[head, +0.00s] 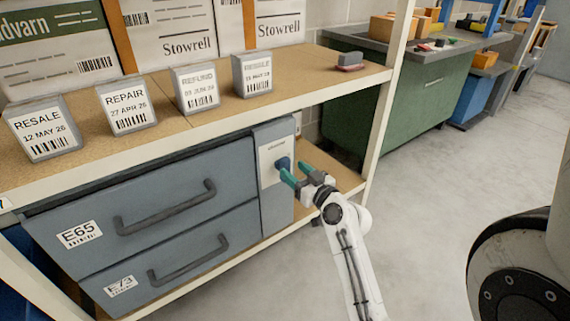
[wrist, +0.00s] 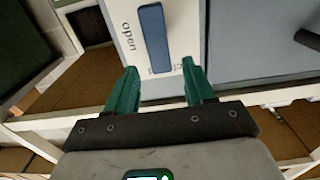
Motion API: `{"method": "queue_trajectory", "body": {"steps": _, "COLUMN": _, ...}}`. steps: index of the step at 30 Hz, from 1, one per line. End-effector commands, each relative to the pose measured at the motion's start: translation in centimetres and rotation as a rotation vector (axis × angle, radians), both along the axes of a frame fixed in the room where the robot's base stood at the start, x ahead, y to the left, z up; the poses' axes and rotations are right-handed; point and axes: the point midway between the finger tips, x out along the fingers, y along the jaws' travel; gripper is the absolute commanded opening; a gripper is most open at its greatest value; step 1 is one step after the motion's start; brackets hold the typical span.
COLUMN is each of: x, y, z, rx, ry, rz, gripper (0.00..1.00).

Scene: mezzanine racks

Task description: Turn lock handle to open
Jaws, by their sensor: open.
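The lock handle (head: 282,162) is a blue bar on a white plate (head: 268,150), set in the grey post beside the drawers. In the wrist view the lock handle (wrist: 153,36) runs almost straight up the picture, with the word "open" to its left. A second word at its lower end is partly covered and unreadable. My gripper (head: 296,172) is open and empty close in front of the handle. In the wrist view my gripper (wrist: 158,70) has one green finger on either side of the handle's lower end. I cannot tell whether either finger touches it.
Two grey drawers, the upper E65 (head: 150,190) and a lower one (head: 190,255), have dark bar handles. Several label blocks (head: 128,107) and a small red-grey item (head: 349,62) sit on the shelf above. A white rack post (head: 385,110) stands right of the lock. The floor is clear.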

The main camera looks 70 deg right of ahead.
Motion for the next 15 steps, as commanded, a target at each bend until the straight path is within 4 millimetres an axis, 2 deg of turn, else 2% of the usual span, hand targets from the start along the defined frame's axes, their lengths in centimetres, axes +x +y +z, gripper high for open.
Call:
{"method": "queue_trajectory", "body": {"steps": 6, "x": 3.1, "y": -1.9, "z": 0.0, "rx": 0.000, "ry": 0.000, "rz": 0.001, "gripper": 0.53}}
{"method": "queue_trajectory", "body": {"steps": 15, "x": 4.6, "y": -2.8, "z": 0.0, "rx": 0.001, "ry": 0.001, "rz": 0.001, "gripper": 0.53}}
